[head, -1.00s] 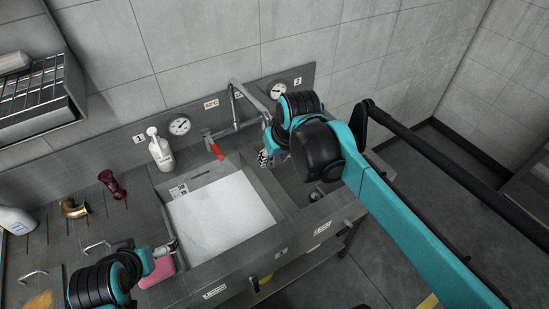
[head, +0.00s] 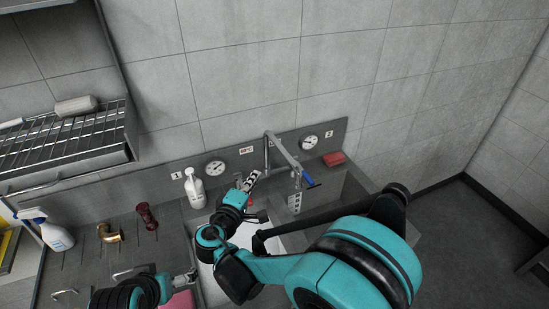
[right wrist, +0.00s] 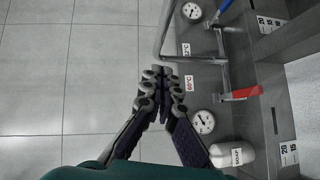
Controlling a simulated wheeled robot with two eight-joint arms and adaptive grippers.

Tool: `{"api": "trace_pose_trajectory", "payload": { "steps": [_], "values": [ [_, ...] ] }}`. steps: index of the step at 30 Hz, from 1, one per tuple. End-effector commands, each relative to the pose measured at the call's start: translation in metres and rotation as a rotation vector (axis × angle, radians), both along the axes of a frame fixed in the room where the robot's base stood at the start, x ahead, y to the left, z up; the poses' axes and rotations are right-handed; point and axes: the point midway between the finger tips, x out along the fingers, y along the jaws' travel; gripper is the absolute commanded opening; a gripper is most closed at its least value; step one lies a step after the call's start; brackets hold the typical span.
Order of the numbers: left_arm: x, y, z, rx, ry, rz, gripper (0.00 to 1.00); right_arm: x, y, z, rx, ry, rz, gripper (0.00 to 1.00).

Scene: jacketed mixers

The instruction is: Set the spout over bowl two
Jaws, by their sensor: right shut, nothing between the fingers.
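The metal spout (head: 284,153) runs from its riser at the back wall toward the right. Its outer end appears above the left part of bowl two (head: 345,195), near the blue lever (head: 312,183). My right gripper (head: 256,177) is shut and empty, left of the spout. In the right wrist view its fingertips (right wrist: 160,78) meet beside the mixer pipes, and the spout (right wrist: 167,35) extends upward there. Contact cannot be told. The red lever (right wrist: 240,94) shows there too. Bowl one (head: 202,287) is partly covered by my arm. My left gripper (head: 186,277) is low left; its jaws are unclear.
A white bottle (head: 194,188) and a gauge (head: 215,168) stand left of the mixer. A red block (head: 333,158) lies on the back ledge at right. A spray bottle (head: 48,230) and dark red object (head: 147,216) are at left. A pink item (head: 180,300) is by my left gripper.

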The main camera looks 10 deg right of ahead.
Motion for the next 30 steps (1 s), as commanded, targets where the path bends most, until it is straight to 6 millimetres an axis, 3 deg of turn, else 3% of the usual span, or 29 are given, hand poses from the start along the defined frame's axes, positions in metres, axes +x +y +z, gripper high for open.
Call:
{"api": "trace_pose_trajectory", "payload": {
  "steps": [5,17,24,30],
  "values": [
    [0.0,0.0,-0.001,0.0,0.0,0.0,0.99,0.014,-0.008,-0.002,-0.007,-0.006,0.0,0.0],
    [0.0,0.0,-0.003,0.0,0.0,0.0,0.99,0.084,-0.051,-0.013,-0.005,-0.005,-0.002,0.0],
    [0.0,0.0,-0.004,0.0,0.0,0.0,0.99,0.092,-0.081,-0.019,-0.006,-0.004,-0.002,0.0],
    [0.0,0.0,-0.004,0.0,0.0,0.0,0.99,0.094,-0.088,-0.021,-0.006,-0.005,0.001,0.0]
  ]
}}
